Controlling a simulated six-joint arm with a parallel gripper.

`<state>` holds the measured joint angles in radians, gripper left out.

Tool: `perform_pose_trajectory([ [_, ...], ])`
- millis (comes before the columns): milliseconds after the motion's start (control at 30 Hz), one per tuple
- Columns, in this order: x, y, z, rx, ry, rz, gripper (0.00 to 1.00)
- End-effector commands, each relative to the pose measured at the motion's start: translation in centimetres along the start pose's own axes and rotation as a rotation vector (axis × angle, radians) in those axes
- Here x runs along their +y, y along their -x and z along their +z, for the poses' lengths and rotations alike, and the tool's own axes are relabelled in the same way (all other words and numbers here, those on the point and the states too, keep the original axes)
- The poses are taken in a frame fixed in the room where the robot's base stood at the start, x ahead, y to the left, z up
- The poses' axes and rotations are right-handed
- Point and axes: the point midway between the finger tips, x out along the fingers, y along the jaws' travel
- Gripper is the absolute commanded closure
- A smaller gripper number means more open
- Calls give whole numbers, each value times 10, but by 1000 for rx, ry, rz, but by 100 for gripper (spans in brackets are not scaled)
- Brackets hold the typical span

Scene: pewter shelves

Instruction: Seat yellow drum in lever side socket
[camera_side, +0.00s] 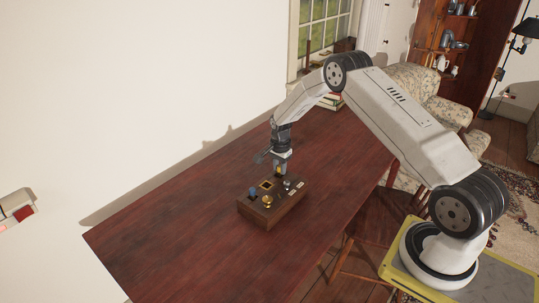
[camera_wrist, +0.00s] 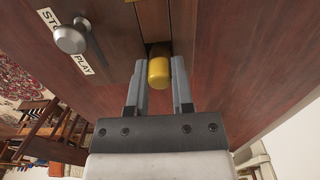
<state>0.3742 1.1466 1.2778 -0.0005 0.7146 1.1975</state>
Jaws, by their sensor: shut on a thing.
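The yellow drum (camera_wrist: 158,72) is between the two fingers of my gripper (camera_wrist: 158,88) in the wrist view. My gripper is shut on it. The drum also shows small below my gripper (camera_side: 279,165) in the side view. The drum's far end is at a dark opening (camera_wrist: 158,46) in the wooden box; how deep it sits cannot be told. The box (camera_side: 258,219) stands on the table. Its lever has a silver knob (camera_wrist: 70,39) between the STOP and PLAY labels, left of the drum in the wrist view.
On the box top are a blue piece (camera_side: 253,192), a gold round piece (camera_side: 267,202) and a square socket (camera_side: 267,185). The dark red table (camera_side: 180,235) is clear around the box. A white wall runs along its far side. Books (camera_side: 331,101) lie at the far end.

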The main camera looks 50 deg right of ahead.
Motion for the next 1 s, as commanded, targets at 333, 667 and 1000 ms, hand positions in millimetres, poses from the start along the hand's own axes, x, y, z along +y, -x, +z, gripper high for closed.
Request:
perform_pose_trajectory([
  [333,0,-3,0,0,0,0,36],
  [667,0,-2,0,0,0,0,36],
  [1000,-1,21,0,0,0,-1,36],
])
